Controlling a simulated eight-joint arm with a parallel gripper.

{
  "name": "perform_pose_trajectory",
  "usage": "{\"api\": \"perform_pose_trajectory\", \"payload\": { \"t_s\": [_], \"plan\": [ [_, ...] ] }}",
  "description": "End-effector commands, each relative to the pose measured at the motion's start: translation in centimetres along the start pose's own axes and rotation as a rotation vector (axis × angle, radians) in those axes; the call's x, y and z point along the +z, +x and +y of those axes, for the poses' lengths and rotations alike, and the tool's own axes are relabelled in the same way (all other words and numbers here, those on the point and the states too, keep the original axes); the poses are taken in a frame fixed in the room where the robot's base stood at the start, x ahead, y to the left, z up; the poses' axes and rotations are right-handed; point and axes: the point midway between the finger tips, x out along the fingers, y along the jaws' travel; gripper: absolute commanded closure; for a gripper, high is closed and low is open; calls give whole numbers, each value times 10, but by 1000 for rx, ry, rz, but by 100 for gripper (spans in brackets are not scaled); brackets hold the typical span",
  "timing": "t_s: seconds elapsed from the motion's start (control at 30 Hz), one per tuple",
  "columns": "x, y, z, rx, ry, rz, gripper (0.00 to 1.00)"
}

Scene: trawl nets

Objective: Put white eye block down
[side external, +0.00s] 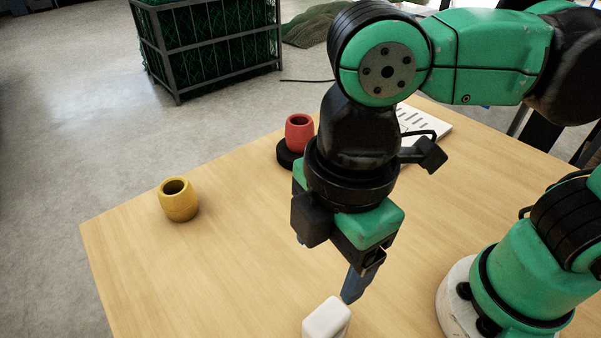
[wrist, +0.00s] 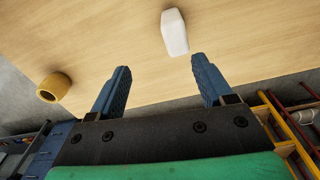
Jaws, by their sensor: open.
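The white eye block (side external: 326,320) is at the bottom edge of the side view, its lower part cut off by the frame. In the wrist view the white block (wrist: 175,32) shows against the wooden table top, just beyond the fingertips and nearer the right-hand finger. It appears to rest on the table. My gripper (side external: 325,271) points down above the table, close to the block. Its two blue fingers are spread wide with nothing between them, as the wrist view of the gripper (wrist: 161,63) shows.
A yellow, hollow barrel-shaped piece (side external: 179,204) stands near the table's left edge. A red hollow piece (side external: 299,136) sits by a black round base (side external: 287,156) behind my gripper. A white sheet or panel (side external: 425,120) lies farther back. The wooden table (side external: 215,270) is clear at front left.

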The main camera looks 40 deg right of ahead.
Motion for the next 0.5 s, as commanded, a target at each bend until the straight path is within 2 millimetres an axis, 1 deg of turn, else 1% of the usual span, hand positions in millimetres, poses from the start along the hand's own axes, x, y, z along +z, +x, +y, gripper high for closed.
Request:
{"api": "perform_pose_trajectory", "payload": {
  "t_s": [0.1,0.17,0.2,0.27,0.3,0.4,0.5],
  "plan": [
    [26,7,40,77,316,93,27],
    [45,10,63,132,511,154,27],
    [59,12,77,171,640,194,27],
    [81,14,95,230,821,253,27],
    [96,15,104,269,933,289,27],
    [129,16,121,357,1158,368,27],
    [152,16,130,418,1301,420,27]
  ]
}}
